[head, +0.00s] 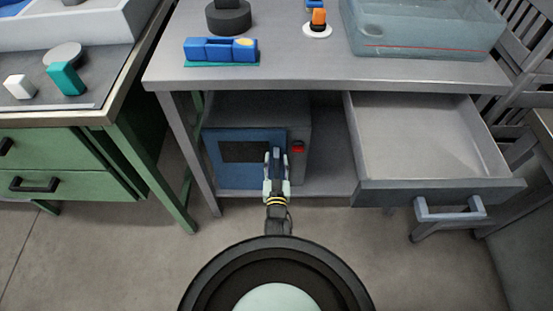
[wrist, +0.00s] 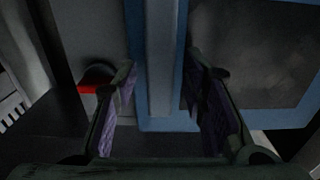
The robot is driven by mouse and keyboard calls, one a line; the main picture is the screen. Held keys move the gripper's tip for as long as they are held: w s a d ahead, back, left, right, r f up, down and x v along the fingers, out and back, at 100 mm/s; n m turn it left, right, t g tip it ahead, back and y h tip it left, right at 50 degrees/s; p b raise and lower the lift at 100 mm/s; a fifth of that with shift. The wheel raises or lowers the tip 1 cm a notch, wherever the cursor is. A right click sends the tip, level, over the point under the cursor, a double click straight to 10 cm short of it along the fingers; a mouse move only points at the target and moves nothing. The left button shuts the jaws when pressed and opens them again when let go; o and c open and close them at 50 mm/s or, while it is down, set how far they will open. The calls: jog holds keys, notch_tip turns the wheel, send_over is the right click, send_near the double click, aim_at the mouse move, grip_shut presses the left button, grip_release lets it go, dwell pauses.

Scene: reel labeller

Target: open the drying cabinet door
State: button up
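The drying cabinet (head: 306,125) stands on the shelf under the grey table, its blue door (head: 230,178) shut against the body as far as I can tell. The door has a dark window (head: 243,152), which also shows in the wrist view (wrist: 258,50). A grey-blue vertical handle (wrist: 163,60) sits near the door's edge on the red button side. My gripper (head: 276,160) is at this handle. In the wrist view its open fingers (wrist: 165,95) are on either side of the handle, with gaps visible between pads and bar.
A red button (head: 298,147) is on the cabinet beside the door. An open, empty drawer (head: 415,140) juts out to the right of the cabinet. A green bench (head: 135,140) with drawers stands to the left. The floor (head: 120,265) in front is clear.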

jog(key=shift+c, duration=0.3)
grip_shut()
dwell(0.5)
